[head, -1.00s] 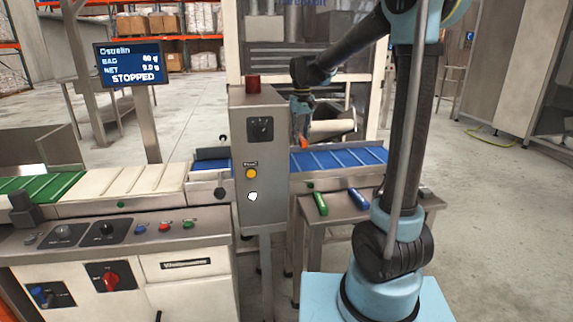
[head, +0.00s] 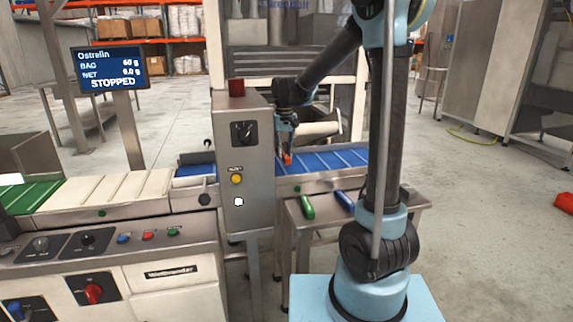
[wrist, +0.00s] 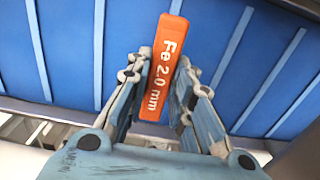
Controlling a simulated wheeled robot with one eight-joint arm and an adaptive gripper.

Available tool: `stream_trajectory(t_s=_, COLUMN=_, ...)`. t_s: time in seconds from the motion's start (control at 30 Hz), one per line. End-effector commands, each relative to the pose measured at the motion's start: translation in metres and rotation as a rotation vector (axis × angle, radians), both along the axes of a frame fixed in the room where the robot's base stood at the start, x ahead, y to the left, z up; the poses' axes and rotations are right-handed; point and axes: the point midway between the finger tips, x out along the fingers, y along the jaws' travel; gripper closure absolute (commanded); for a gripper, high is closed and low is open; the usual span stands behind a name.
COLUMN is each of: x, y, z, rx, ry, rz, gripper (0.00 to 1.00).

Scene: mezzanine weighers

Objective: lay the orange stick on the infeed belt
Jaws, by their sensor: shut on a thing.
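The orange stick (wrist: 165,67), marked "Fe 2.0 mm", is held between the two fingers of my gripper (wrist: 160,92) in the wrist view. It lies over the blue infeed belt (wrist: 70,50), its length roughly along the belt's pale cross ribs. In the head view my gripper (head: 287,152) hangs just right of the grey control cabinet, with the orange stick (head: 288,159) at its tips over the blue belt (head: 340,157). I cannot tell whether the stick touches the belt.
A green stick (head: 307,207) and a blue stick (head: 345,201) lie on a small steel table (head: 408,202) in front of the belt. The grey cabinet (head: 244,150) stands close left of my gripper. A screen (head: 110,69) reads STOPPED. A red object (head: 564,202) lies on the floor at right.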

Motion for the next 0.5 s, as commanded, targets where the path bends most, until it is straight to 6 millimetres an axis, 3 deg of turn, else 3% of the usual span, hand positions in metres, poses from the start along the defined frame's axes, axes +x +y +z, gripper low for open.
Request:
stream_trajectory(t_s=0.33, x=0.001, y=0.0, z=-0.038, rx=0.0, ry=0.0, rz=0.0, gripper=1.0)
stream_trajectory(t_s=0.5, x=0.0, y=0.0, z=-0.044, rx=0.0, ry=0.0, rz=0.0, gripper=1.0)
